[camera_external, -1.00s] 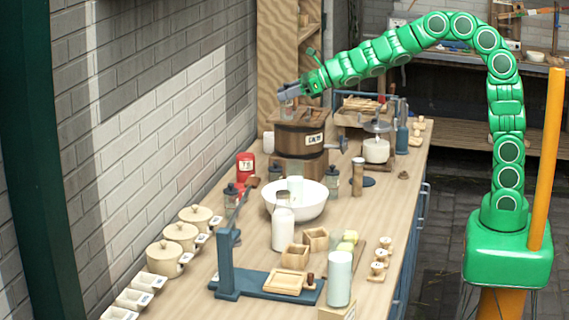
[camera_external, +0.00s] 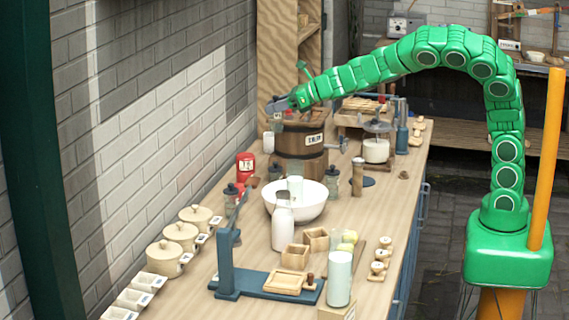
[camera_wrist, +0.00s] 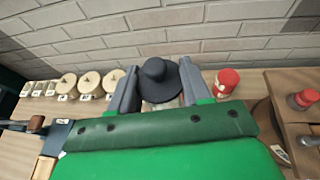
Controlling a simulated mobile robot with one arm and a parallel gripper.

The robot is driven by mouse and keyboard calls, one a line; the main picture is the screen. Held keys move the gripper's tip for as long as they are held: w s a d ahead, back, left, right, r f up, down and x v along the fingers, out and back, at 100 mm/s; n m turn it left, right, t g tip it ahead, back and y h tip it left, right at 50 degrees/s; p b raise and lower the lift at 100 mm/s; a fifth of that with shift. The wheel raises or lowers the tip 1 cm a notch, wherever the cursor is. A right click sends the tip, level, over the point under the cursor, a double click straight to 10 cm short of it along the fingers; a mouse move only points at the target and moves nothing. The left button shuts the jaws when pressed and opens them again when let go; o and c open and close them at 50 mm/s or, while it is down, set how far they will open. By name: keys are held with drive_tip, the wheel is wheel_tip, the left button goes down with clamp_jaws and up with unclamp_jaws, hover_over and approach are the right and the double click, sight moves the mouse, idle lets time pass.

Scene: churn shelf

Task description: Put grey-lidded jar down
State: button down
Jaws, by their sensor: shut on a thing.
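The grey-lidded jar shows in the wrist view as a round dark grey lid with a knob (camera_wrist: 160,80), seen from above. It sits between the two grey fingers of my gripper (camera_wrist: 160,91), which are shut on it. The lid hides most of the jar's body. In the external view my gripper (camera_external: 277,105) is raised above the table, at the left of the top of the wooden churn (camera_external: 302,142). The jar is too small and too covered there to make out clearly.
A red canister (camera_external: 245,166) stands by the wall; it also shows in the wrist view (camera_wrist: 228,79). Several dark-lidded jars, a white bowl (camera_external: 310,203) and a white bottle (camera_external: 283,230) crowd the middle. Lidded cream pots (camera_external: 180,236) line the wall. A tall wooden shelf (camera_external: 273,55) stands behind.

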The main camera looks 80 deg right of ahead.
drive_tip(key=s+a+r+m+h, duration=0.1)
drive_tip(key=s+a+m+h, duration=0.15)
drive_tip(key=a, duration=0.85)
drive_tip(key=s+a+r+m+h, duration=0.1)
drive_tip(key=s+a+h, duration=0.15)
drive_tip(key=a, duration=0.85)
drive_tip(key=s+a+r+m+h, duration=0.2)
drive_tip(key=s+a, duration=0.2)
drive_tip(key=a, duration=0.7)
drive_tip(key=shift+g, duration=0.4)
wheel_tip(320, 180, down, 29)
drive_tip(key=shift+r, duration=0.15)
idle(1.1)
drive_tip(key=c, duration=0.5)
unclamp_jaws()
drive_tip(key=shift+f, duration=0.2)
drive_tip(key=shift+r, duration=0.15)
